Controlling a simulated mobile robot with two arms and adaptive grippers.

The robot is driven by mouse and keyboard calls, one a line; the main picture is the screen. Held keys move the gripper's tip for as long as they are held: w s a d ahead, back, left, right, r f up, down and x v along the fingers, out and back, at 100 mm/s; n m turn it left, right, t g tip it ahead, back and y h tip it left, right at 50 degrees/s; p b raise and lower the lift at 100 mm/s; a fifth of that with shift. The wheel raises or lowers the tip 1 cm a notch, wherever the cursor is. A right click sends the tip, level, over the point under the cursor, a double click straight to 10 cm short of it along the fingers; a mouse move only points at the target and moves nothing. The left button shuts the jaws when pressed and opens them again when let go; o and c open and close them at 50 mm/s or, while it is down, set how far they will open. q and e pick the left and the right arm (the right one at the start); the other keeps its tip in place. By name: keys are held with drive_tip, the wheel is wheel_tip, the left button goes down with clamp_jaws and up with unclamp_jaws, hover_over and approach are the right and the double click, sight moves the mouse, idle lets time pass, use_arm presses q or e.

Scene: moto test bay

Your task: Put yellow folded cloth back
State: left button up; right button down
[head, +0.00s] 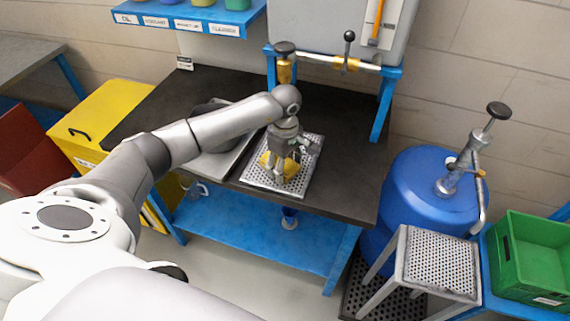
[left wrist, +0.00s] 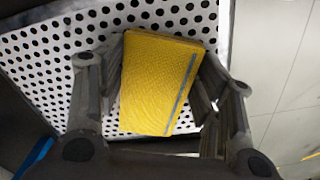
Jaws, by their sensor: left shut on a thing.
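The yellow folded cloth (left wrist: 155,82) has a grey stripe along one side. In the left wrist view it lies between the two fingers of my left gripper (left wrist: 160,112), over a perforated metal plate (left wrist: 45,60). In the head view the cloth (head: 289,169) is partly hidden by my left gripper (head: 284,172), which points down over the perforated plate (head: 262,181) on the dark bench. The gripper is shut on the cloth. I cannot tell whether the cloth touches the plate. My right gripper is not in view.
The dark workbench (head: 345,165) has free room right of the plate. A tank with taps (head: 335,25) stands at its back. A blue drum with a pump (head: 425,185), a perforated stool (head: 440,262) and a green crate (head: 530,255) are right. A yellow cabinet (head: 95,125) is left.

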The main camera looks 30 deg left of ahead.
sight(286, 166)
use_arm(q)
drive_tip(key=o, duration=1.1)
drive_tip(key=shift+c, duration=0.2)
drive_tip(key=shift+r, duration=0.4)
wheel_tip(286, 166, up, 11)
drive_tip(key=b, duration=0.3)
drive_tip(key=shift+r, duration=0.2)
